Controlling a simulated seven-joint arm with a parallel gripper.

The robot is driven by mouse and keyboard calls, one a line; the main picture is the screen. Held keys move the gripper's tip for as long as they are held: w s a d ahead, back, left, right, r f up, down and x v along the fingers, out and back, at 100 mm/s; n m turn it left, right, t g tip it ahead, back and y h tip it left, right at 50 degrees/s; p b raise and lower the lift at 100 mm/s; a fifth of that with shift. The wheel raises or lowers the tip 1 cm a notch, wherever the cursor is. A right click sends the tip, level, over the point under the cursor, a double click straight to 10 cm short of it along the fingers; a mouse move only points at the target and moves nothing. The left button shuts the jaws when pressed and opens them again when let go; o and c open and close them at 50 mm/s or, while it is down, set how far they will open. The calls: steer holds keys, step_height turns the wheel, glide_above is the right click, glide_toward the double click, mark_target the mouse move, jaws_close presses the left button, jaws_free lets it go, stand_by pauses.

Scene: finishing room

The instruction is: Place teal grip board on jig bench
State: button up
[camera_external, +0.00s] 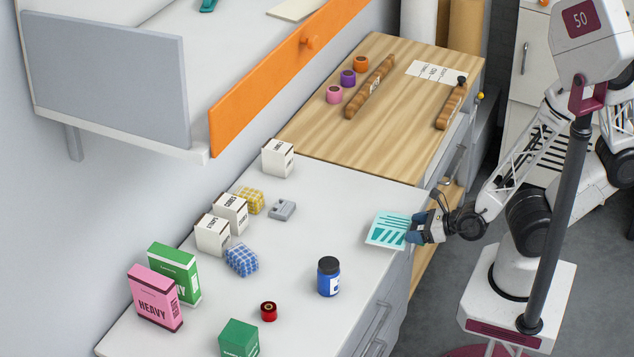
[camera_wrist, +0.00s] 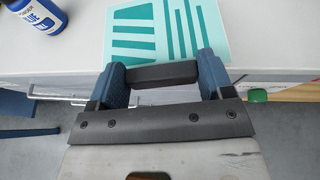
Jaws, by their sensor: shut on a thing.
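The teal grip board (camera_external: 386,229) is a pale square card with teal stripes, at the right front edge of the white counter (camera_external: 330,210). It also shows at the top of the wrist view (camera_wrist: 165,30). My gripper (camera_external: 413,229) is at the board's right edge, its blue fingers shut on it. In the wrist view my gripper (camera_wrist: 163,68) has a black bar between its fingers, at the board's near edge. I cannot tell whether the board touches the counter. A wood-topped bench (camera_external: 340,150) adjoins the counter behind; no label names the jig bench.
A blue bottle (camera_external: 329,277) and a red spool (camera_external: 268,311) stand left of the board. Several boxes line the wall. The wood top holds wooden bars (camera_external: 371,86), small coloured spools and a paper sheet (camera_external: 437,72), with bare wood between. An orange-fronted shelf (camera_external: 285,75) overhangs the counter.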

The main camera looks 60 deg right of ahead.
steer(key=shift+w, duration=0.1)
steer(key=shift+w+d+r+m+h, duration=0.1)
steer(key=shift+w+d+m+h, duration=0.25)
steer(key=shift+d, duration=0.1)
steer(key=w+d+m+h, duration=0.2)
steer(key=d, duration=0.2)
steer(key=w+d+m+g+h, duration=0.1)
steer(key=w+d+m+h, duration=0.1)
steer(key=d, duration=0.3)
steer(key=w+d+r+m+h, duration=0.1)
steer(key=w+d+m+h, duration=0.2)
steer(key=d, duration=0.1)
steer(key=shift+w+d+g+h, duration=0.2)
steer(key=shift+g+h, duration=0.05)
steer(key=shift+g, duration=0.05)
steer(key=d+m+g+h, duration=0.6)
steer(key=d+m, duration=0.1)
steer(key=d, duration=1)
steer(key=shift+w+f+g, duration=0.2)
steer(key=shift+f+g, duration=0.2)
steer(key=shift+f, duration=0.05)
steer(key=shift+w+d, duration=0.1)
glide_above(387, 157)
steer(key=shift+f, duration=0.75)
